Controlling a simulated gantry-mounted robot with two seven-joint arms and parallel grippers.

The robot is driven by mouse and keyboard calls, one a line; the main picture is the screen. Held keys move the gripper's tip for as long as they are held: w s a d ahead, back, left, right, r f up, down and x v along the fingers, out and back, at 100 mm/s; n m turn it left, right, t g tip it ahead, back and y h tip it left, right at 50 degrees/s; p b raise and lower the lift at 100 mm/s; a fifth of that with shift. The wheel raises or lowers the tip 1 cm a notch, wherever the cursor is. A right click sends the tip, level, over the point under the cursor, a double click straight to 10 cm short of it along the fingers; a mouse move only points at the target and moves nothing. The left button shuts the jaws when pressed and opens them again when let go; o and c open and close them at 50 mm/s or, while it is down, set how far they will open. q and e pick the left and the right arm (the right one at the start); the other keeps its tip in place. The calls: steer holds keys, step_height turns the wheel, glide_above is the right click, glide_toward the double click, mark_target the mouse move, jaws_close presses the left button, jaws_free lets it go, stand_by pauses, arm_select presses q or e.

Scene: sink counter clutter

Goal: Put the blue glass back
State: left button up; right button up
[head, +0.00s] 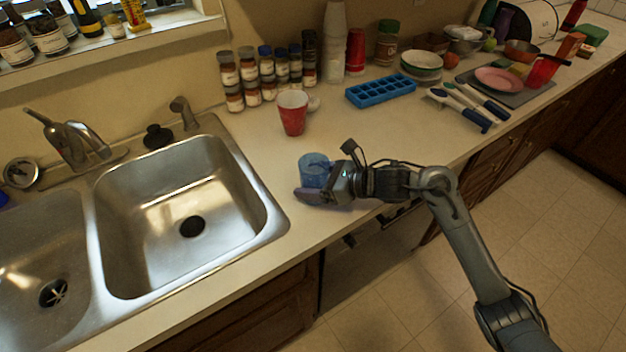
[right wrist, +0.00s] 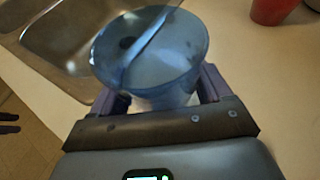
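The blue glass (head: 313,166) is a see-through tumbler near the counter's front edge, right of the sink. My right gripper (head: 312,194) reaches it from the right, low at its side. In the right wrist view the glass (right wrist: 152,48) sits between the two fingers of the right gripper (right wrist: 163,93), its round rim toward the camera. The fingers lie close along both sides of the glass. Whether they press on it cannot be told. In the head view the hand hides part of the glass's lower side. My left gripper is not in view.
A red cup (head: 293,115) stands behind the glass. Spice jars (head: 252,78) line the wall and a blue ice tray (head: 381,91) lies further right. The steel sink (head: 262,232) is at the left. Bare counter (head: 420,133) lies between the hand and the ice tray.

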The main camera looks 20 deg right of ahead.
steer(key=o, duration=0.3)
steer(key=shift+o, duration=0.2)
steer(key=shift+r, duration=0.1)
steer(key=shift+r+p, duration=0.2)
steer(key=shift+p, duration=0.1)
steer(key=shift+s+d, duration=0.25)
steer(key=shift+d, duration=0.05)
steer(key=v, duration=1.1)
steer(key=shift+r, duration=0.1)
